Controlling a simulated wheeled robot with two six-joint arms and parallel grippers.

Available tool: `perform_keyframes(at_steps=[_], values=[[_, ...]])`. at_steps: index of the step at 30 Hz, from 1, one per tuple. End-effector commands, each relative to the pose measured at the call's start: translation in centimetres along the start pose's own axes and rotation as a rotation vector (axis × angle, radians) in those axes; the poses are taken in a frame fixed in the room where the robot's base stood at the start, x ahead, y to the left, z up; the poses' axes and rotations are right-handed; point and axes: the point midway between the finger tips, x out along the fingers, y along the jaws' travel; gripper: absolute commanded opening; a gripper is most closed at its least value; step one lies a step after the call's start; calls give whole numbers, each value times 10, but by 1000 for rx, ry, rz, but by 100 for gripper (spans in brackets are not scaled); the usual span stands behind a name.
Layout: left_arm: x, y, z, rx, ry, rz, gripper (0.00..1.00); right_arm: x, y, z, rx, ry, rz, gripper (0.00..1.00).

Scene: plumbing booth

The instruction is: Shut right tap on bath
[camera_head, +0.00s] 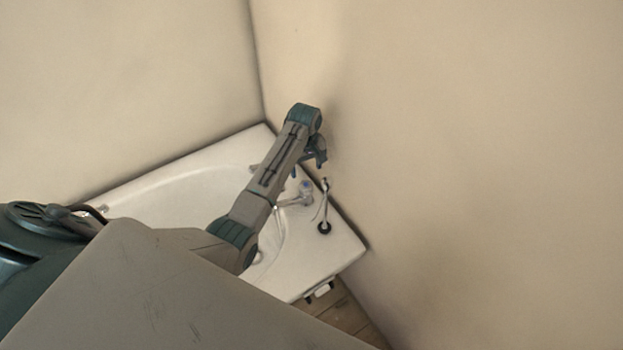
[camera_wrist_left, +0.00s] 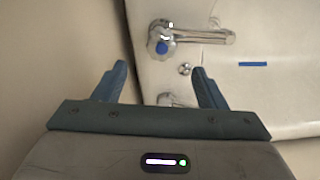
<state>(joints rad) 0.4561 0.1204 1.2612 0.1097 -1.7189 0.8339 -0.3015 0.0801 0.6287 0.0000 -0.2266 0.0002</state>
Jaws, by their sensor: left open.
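The white bath (camera_head: 165,190) stands in the corner of the booth. A chrome tap with a blue-marked knob (camera_head: 305,187) and a spout shows at its right end, right of my left arm. In the left wrist view this blue-marked knob (camera_wrist_left: 161,47) lies just beyond my fingertips, with its spout pointing right. Another chrome fitting (camera_wrist_left: 170,99) shows between the fingers, partly hidden by the gripper body. My left gripper (camera_wrist_left: 160,68) is open and holds nothing; in the head view it is small and partly hidden behind my arm's end. My right gripper is not in view.
Beige walls (camera_head: 450,140) close in behind and right of the bath. A thin upright fitting with a black round base (camera_head: 324,228) stands on the bath's right end. A blue strip (camera_wrist_left: 252,64) shows on the white surface. My arm covers part of the bath.

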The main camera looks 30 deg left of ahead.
Motion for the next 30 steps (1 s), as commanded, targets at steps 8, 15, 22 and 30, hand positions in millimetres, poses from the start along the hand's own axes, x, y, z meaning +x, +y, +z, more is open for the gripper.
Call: perform_keyframes(at_steps=[8,15,22,30], values=[[52,0,1,0,-2,-3,65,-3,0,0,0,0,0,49],[88,0,1,1,-2,-2,65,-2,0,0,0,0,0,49],[97,0,0,1,1,1,65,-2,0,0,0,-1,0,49],[97,0,0,1,0,1,51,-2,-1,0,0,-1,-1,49]])
